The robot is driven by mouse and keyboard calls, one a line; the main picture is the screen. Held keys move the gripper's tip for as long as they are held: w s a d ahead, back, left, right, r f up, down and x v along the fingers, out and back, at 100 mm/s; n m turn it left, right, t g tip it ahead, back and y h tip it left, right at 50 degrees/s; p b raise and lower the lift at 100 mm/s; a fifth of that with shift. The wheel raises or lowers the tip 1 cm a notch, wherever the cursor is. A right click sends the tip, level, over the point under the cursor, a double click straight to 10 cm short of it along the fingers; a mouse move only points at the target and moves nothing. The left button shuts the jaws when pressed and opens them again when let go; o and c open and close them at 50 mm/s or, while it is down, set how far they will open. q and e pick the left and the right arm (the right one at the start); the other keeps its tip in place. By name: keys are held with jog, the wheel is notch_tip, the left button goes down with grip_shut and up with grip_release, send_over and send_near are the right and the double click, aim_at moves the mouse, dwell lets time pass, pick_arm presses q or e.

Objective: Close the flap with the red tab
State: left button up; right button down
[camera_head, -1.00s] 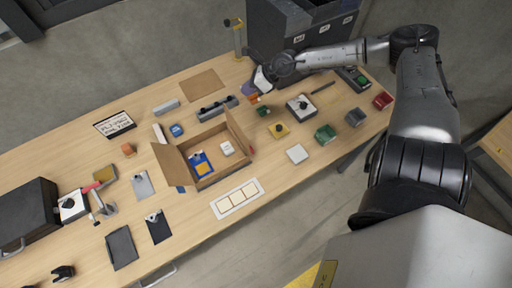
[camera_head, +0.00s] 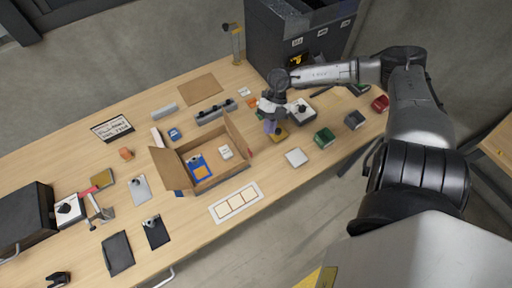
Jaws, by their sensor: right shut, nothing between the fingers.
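An open cardboard box (camera_head: 207,181) stands on the table with a blue-and-yellow item and a white item inside. Its right flap (camera_head: 238,138) stands up and leans outward; a small red tab (camera_head: 250,153) shows at its outer edge. The left flap (camera_head: 170,169) is also open, folded outward. My right gripper (camera_head: 270,127) is shut and empty. It points down just right of the right flap, apart from it as far as I can tell, and partly covers a yellow tray (camera_head: 279,135). My left gripper is not in view.
A grey rail (camera_head: 216,110) lies behind the box.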

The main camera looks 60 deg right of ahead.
jog(key=w+a+f, duration=0.2)
jog(key=a+f, duration=0.2)
jog(key=a, duration=0.2)
jog(key=shift+a+f, duration=0.25)
jog(key=shift+a, duration=0.1)
